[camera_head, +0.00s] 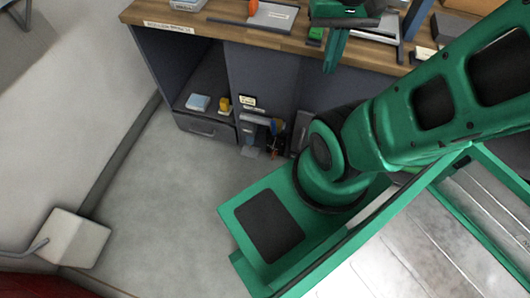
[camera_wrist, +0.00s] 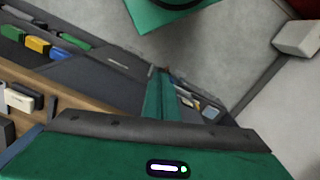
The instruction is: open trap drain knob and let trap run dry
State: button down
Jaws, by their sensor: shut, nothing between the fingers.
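My gripper (camera_head: 333,68) hangs over the front edge of the wooden workbench in the head view, its green fingers pointing down. It also shows in the wrist view (camera_wrist: 158,72), with the fingers together and nothing between them. I cannot make out a trap or a drain knob for certain in either view. A small grey device with blue, yellow and dark parts (camera_head: 262,127) stands at the foot of the bench cabinet; I cannot tell what it is. My gripper is above and apart from it.
The wooden workbench (camera_head: 222,22) carries a flat grey plate (camera_head: 272,16) and other items. An open shelf below holds a light blue block (camera_head: 198,102) and a yellow item (camera_head: 224,104). A pale box (camera_head: 75,238) stands at lower left. The grey floor (camera_head: 160,200) is clear.

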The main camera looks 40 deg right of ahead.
jog(key=w+a+n+t, duration=0.1)
jog(key=w+a+n, duration=0.15)
jog(key=w, duration=0.45)
jog(key=w+a+f+n+t, duration=0.1)
jog(key=w+a, duration=0.3)
jog(key=w, duration=0.3)
jog(key=w+a+n+t, duration=0.1)
jog(key=w+a, duration=0.3)
jog(key=w, duration=0.3)
jog(key=w+a+f+m+g+h, duration=0.15)
jog(key=w+f+m, duration=0.25)
jog(key=w+f, duration=1)
jog(key=m+g+h, duration=0.3)
jog(key=m+h, duration=0.3)
send_near(273, 155)
jog(key=w+a+r, duration=0.3)
jog(key=w+a, duration=0.2)
jog(key=s+d+f, duration=0.4)
jog(key=d+f, duration=0.3)
jog(key=f, duration=0.1)
jog(key=shift+s+d+f, duration=0.35)
jog(key=shift+s+f, duration=0.05)
